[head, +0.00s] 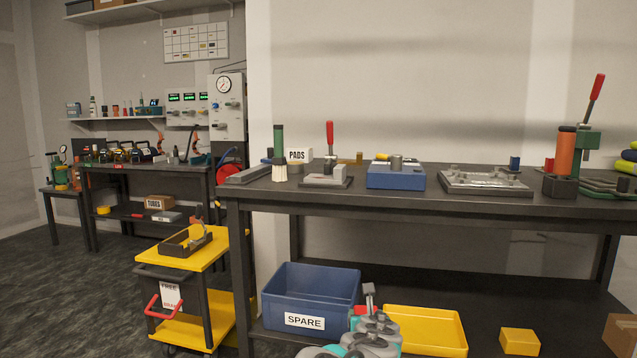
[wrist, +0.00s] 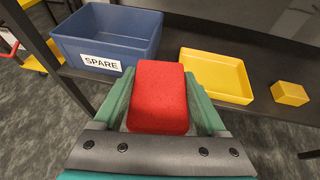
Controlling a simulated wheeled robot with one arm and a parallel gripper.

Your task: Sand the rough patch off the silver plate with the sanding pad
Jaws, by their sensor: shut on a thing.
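My gripper (wrist: 160,98) is shut on a red block-shaped pad (wrist: 158,88), which sits between the two green fingers in the wrist view. In the head view my arm is low in front of the bench, and a bit of red shows beside its wrist. A silver plate-like piece (head: 485,181) lies flat on the bench top, right of the blue block. It has raised details, and I cannot make out a rough patch on it. My gripper is well below and to the left of it, apart from it.
The dark bench (head: 440,207) has a lower shelf with a blue SPARE bin (head: 310,294), a yellow tray (head: 425,330) and a yellow box (head: 520,341). Clamps with red handles and a blue block (head: 396,178) stand on top. A yellow cart (head: 207,250) is at left.

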